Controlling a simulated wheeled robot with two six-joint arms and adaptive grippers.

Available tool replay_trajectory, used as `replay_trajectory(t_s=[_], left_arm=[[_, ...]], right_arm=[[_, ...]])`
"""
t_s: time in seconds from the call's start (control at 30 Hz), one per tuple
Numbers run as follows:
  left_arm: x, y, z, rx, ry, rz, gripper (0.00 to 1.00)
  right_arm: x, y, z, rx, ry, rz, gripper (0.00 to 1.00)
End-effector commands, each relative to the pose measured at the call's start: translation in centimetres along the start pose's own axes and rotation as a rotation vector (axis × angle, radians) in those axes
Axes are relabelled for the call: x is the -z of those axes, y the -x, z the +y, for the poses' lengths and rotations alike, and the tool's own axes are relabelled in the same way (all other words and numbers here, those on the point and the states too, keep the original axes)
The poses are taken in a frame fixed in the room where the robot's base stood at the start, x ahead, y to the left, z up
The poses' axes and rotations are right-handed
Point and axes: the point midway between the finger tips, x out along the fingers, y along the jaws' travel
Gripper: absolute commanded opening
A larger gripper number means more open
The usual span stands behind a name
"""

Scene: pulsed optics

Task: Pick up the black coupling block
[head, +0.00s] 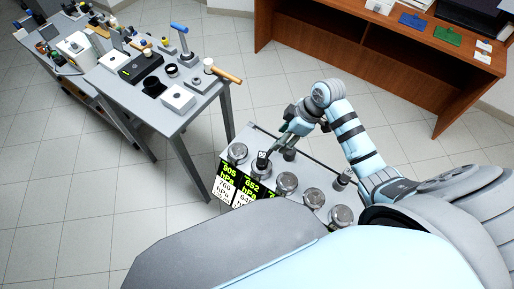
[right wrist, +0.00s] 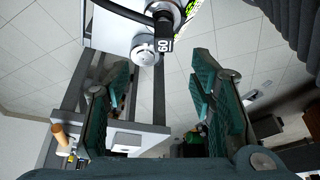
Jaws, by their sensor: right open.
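A small black block with a white number label, which looks like the coupling block, sits among the metal knobs of the low grey bench in the head view (head: 262,159). In the right wrist view it is upper middle, with a black hose running to it from the left (right wrist: 164,37). My right gripper (head: 284,141) is over the bench, just to the right of the block. In its wrist view the two dark green fingers (right wrist: 160,80) stand wide apart, with nothing between them. The block lies above the gap, apart from the fingers. My left gripper is not in view.
Several round metal knobs (head: 286,184) stand close around the block. Green hPa displays (head: 229,172) are on the bench's front. A grey table (head: 205,106) with tools is to the left, and a brown desk (head: 372,62) is behind. Tiled floor between is clear.

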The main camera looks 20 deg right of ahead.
Motion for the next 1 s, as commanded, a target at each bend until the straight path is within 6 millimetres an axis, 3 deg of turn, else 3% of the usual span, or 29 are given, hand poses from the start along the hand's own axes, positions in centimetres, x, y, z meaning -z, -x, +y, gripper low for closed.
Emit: replay_trajectory(t_s=[0.37,0.7,0.97,1.0], left_arm=[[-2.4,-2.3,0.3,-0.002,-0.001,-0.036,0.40],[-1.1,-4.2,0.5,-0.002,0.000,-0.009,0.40],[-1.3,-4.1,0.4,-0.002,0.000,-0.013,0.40],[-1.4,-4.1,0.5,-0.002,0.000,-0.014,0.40]], right_arm=[[-0.9,-8.1,0.0,-0.005,-0.021,0.002,0.50],[0.2,-13.6,0.0,-0.005,-0.018,0.001,0.50],[0.3,-14.0,0.0,-0.007,-0.015,0.000,0.50],[0.3,-14.0,0.0,-0.007,-0.015,0.000,0.44]])
